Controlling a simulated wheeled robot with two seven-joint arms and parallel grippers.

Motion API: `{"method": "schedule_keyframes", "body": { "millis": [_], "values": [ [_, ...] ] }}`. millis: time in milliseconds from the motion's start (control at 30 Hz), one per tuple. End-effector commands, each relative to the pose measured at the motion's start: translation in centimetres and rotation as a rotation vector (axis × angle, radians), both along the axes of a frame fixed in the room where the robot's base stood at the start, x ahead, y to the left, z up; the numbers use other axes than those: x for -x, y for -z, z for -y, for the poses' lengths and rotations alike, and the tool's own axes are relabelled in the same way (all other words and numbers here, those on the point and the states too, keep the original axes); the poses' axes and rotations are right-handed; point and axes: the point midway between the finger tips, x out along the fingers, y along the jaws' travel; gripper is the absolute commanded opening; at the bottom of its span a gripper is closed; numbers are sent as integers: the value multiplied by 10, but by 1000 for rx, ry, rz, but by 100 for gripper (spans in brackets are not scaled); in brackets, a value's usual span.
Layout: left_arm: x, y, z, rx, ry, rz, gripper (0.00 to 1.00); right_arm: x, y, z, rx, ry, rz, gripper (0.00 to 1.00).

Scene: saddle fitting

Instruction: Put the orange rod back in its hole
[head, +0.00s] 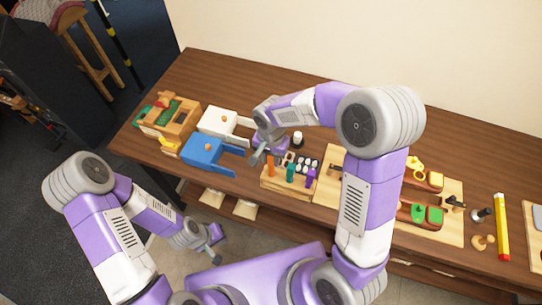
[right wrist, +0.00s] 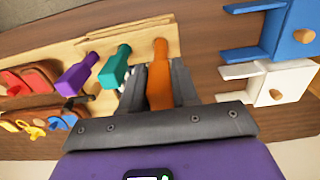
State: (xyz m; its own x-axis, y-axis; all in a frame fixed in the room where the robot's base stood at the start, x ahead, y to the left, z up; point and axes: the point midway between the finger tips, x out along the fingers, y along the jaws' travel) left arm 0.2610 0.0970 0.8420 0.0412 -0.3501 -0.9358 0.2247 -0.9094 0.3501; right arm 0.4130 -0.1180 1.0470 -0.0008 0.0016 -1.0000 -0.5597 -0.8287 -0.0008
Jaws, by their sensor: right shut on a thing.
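The orange rod (head: 270,166) is at the left end of the wooden holder block (head: 286,190). In the right wrist view the orange rod (right wrist: 159,88) stands between the fingers of my right gripper (right wrist: 160,82), which is shut on it. My right gripper (head: 262,156) comes down over the block's left end in the head view. Whether the rod's lower end is inside a hole is hidden. A teal rod (right wrist: 115,68) and a purple rod (right wrist: 77,74) stand in the block beside it. My left gripper (head: 212,236) hangs in front of the table, away from the block.
A blue box (head: 203,150) and a white box (head: 218,121) lie left of the block. A small white cylinder (head: 298,138) stands behind it. A wooden board (head: 450,228) with coloured pieces lies to the right. Clear tabletop (head: 215,75) shows at the back.

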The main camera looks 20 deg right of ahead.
Motion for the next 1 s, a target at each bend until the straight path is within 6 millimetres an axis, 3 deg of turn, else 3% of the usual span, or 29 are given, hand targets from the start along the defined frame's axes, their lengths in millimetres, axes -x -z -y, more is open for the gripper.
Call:
{"method": "schedule_keyframes", "body": {
  "millis": [1000],
  "values": [
    [0, 34, 0, 0, 0, 0, 0, 0, 37, 0, 0, 0, 0, 8]
  ]
}}
